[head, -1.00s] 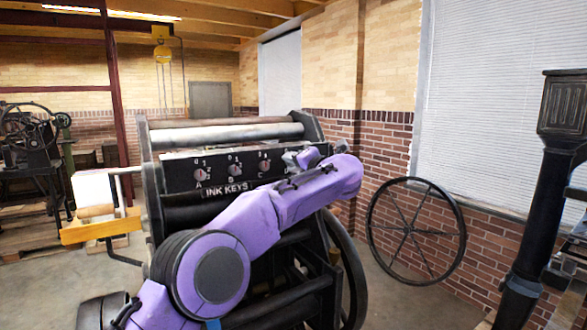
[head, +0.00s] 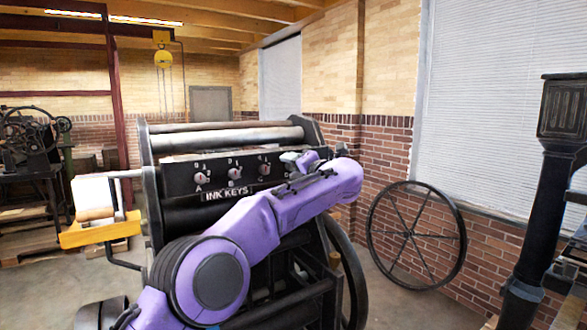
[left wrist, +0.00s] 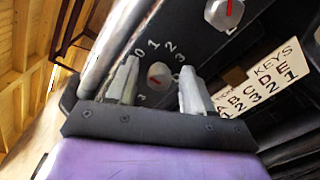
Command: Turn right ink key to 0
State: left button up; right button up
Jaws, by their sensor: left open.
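The black ink key panel (head: 217,173) of the press carries a row of round keys above an "INK KEYS" label. Three keys show in the head view, the rightmost of them (head: 264,169) lettered C. My left gripper (head: 300,159) is at the panel's right end, right of that key, and hides what is behind it. In the left wrist view my left gripper (left wrist: 160,66) is open, with a finger on either side of an ink key (left wrist: 158,76) with a red pointer. Dial numbers ring this key. Contact cannot be told. My right gripper is out of view.
A neighbouring key (left wrist: 223,14) with a red pointer and a white sign (left wrist: 270,78) show in the left wrist view. The press has rollers (head: 225,138) above the panel.

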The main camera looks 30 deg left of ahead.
pick_arm(q)
jog(key=b+v, duration=0.4)
jog(key=v, duration=0.6)
jog(key=shift+d, duration=0.3)
jog(key=shift+s, duration=0.1)
